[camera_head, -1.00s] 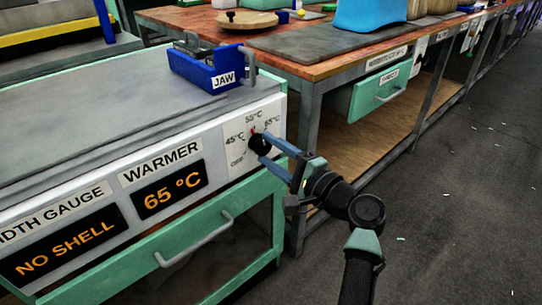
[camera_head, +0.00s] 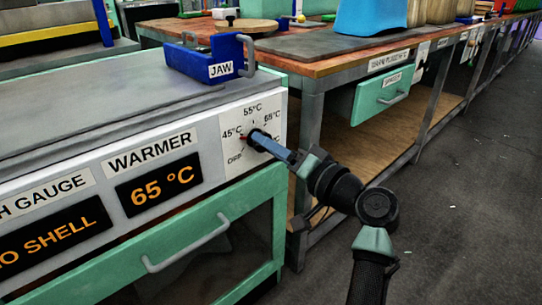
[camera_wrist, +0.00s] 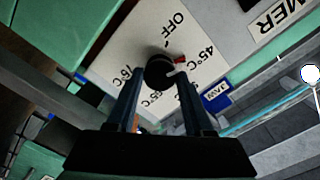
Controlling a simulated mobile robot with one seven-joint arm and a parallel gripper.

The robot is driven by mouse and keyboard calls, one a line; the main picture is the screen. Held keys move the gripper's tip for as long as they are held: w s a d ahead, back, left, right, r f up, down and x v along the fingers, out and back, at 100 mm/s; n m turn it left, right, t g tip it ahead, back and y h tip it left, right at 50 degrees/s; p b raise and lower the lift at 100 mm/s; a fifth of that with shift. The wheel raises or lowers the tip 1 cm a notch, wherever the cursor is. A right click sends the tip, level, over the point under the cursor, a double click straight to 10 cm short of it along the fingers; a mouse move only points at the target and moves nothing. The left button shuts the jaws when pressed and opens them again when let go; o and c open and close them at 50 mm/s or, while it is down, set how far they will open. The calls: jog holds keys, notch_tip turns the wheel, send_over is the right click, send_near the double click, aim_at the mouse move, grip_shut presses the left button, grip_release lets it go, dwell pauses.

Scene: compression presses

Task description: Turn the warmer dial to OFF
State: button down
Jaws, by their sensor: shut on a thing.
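The warmer dial (camera_head: 254,134) is a black knob on a white plate on the front of the bench unit. Its red pointer (camera_wrist: 180,60) points close to the 45°C mark, short of the OFF mark (camera_wrist: 170,24) in the wrist view. My gripper (camera_head: 264,142) is shut on the dial, with its two blue-grey fingers on either side of the knob (camera_wrist: 158,73) in the wrist view. The fingers hide part of the dial in the head view. The warmer display (camera_head: 159,184) reads 65 °C.
A blue JAW block (camera_head: 205,62) sits on the unit's top above the dial. A green drawer with a grey handle (camera_head: 188,243) is below the panel. A wooden-topped bench (camera_head: 310,66) with a small green drawer (camera_head: 383,90) stands behind my arm. Open floor lies right.

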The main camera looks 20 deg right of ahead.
jog(key=shift+f+n+b, duration=0.15)
jog(key=shift+n+b, duration=3.2)
jog(key=shift+n, duration=1.65)
jog(key=shift+c, duration=1.4)
grip_release()
jog(key=p+v, duration=0.5)
jog(key=v, duration=0.8)
jog(key=shift+p, duration=0.35)
jog(key=shift+r, duration=0.2)
